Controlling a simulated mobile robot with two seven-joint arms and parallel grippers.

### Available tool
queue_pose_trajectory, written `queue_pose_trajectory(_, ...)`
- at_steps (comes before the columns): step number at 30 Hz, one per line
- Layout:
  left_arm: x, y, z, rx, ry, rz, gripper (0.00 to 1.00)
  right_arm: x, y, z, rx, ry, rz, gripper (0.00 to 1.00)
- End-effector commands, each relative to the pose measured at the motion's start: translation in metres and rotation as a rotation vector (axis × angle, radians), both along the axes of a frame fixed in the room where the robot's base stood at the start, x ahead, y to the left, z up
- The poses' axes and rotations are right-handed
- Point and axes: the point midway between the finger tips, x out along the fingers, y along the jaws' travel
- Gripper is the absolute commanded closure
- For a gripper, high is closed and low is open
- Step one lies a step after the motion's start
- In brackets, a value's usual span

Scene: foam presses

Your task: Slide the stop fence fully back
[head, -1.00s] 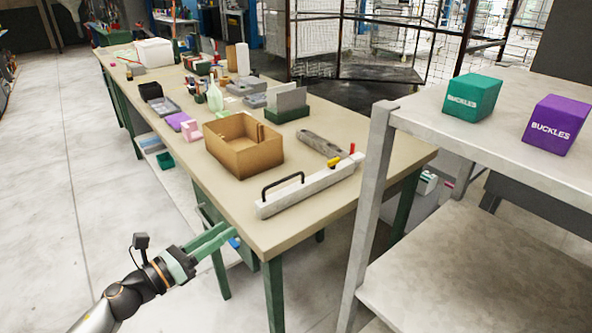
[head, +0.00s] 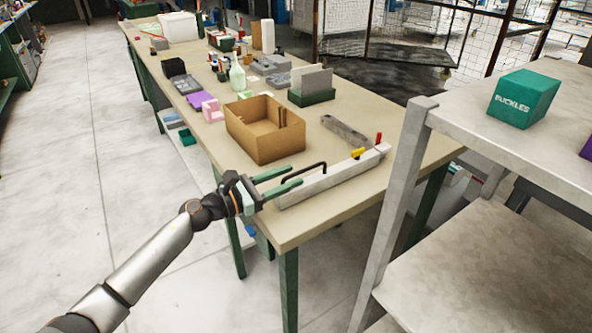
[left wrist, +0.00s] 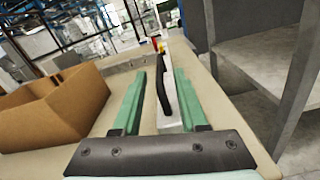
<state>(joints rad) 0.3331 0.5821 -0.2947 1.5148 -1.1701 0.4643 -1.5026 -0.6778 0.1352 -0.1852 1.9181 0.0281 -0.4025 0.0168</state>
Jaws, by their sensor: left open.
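The stop fence (head: 335,180) is a long pale grey bar lying along the near end of the workbench. A black handle (head: 322,165) stands on its near-left part. A yellow knob (head: 358,153) and a red knob (head: 379,138) are at its far-right end. My left gripper (head: 296,176) is open, its green fingers reaching over the near-left end of the fence. In the left wrist view the black handle (left wrist: 163,96) shows between the two fingers. I cannot tell whether they touch it. My right gripper is out of view.
An open cardboard box (head: 263,145) stands close behind the fence, left of a grey slotted bar (head: 346,131). A grey shelf (head: 455,125) with a teal BUCKLES box (head: 523,98) rises at the right. The bench (head: 330,222) is bare in front of the fence.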

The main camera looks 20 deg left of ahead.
Motion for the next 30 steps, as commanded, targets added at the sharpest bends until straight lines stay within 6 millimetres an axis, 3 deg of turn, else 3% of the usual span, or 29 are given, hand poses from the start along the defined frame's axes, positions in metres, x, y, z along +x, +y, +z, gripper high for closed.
queue_pose_trajectory(6, 0.018, -0.014, 0.000, 0.000, 0.000, 0.000, 0.58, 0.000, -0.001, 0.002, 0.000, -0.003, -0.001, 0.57)
queue_pose_trajectory(17, 0.021, -0.016, -0.001, 0.000, 0.000, 0.000, 0.59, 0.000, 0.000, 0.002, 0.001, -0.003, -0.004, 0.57)
queue_pose_trajectory(27, 0.020, -0.016, -0.001, 0.000, 0.000, 0.000, 0.97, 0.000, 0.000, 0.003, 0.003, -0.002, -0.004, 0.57)
queue_pose_trajectory(30, 0.020, -0.016, 0.000, 0.000, 0.000, 0.000, 1.00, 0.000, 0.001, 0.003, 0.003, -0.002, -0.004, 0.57)
